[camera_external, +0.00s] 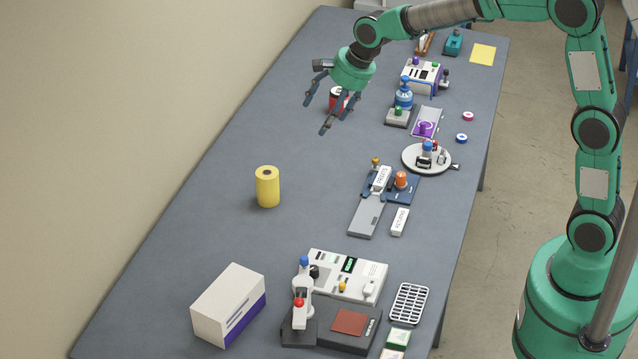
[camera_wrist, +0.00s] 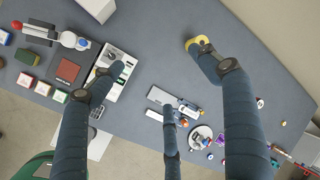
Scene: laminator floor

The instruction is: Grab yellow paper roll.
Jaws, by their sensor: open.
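The yellow paper roll (camera_external: 267,188) stands upright on the grey table, left of the middle in the external view. In the wrist view the yellow paper roll (camera_wrist: 192,43) is at the top, partly hidden behind a finger of my gripper. My gripper (camera_external: 328,110) is open and empty. It is above the table, farther back and to the right of the roll in the external view, and well apart from it. In the wrist view the fingers of my gripper (camera_wrist: 167,95) are spread wide.
A white box (camera_external: 227,303) and a machine with a blue-topped lever (camera_external: 302,295) stand at the front. Tools and a round white plate (camera_external: 411,158) line the table's right side. A red can (camera_external: 338,99) is behind my gripper. The table around the roll is clear.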

